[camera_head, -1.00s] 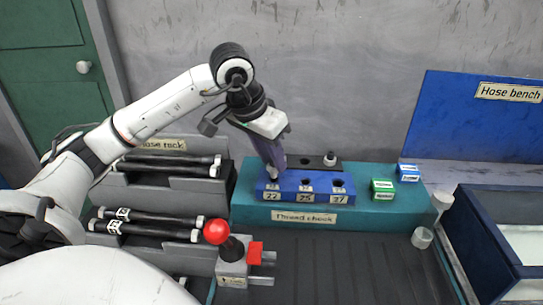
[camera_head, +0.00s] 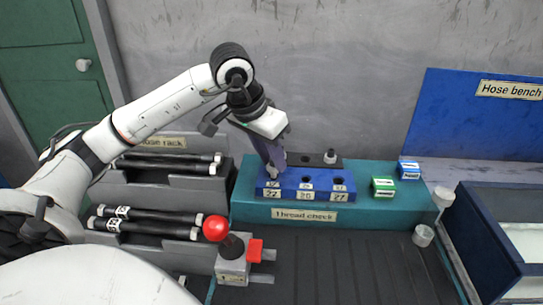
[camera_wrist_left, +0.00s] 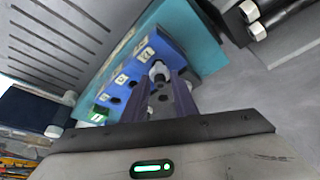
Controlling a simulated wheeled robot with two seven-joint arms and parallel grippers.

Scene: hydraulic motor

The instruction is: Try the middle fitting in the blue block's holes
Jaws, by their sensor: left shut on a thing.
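The blue block (camera_head: 318,183) stands on the teal thread check bench, with a row of three holes and number labels along its front. My left gripper (camera_head: 273,168), with purple fingers, points down at the leftmost hole. In the left wrist view, the gripper (camera_wrist_left: 166,84) is shut on a pale metal fitting (camera_wrist_left: 159,68) at that end of the block. The fingers hide the hole, so I cannot tell how deep the fitting sits. The middle and right holes look empty. Behind the block, a dark strip (camera_head: 304,159) holds another fitting (camera_head: 330,156) at its right. My right gripper is not in view.
Green (camera_head: 383,186) and blue (camera_head: 408,170) small boxes sit on the teal bench (camera_head: 250,212) at right. A hose rack (camera_head: 200,185) with black hoses stands left. A red-knobbed lever (camera_head: 216,229) is in front. The dark ribbed mat (camera_head: 320,265) is clear.

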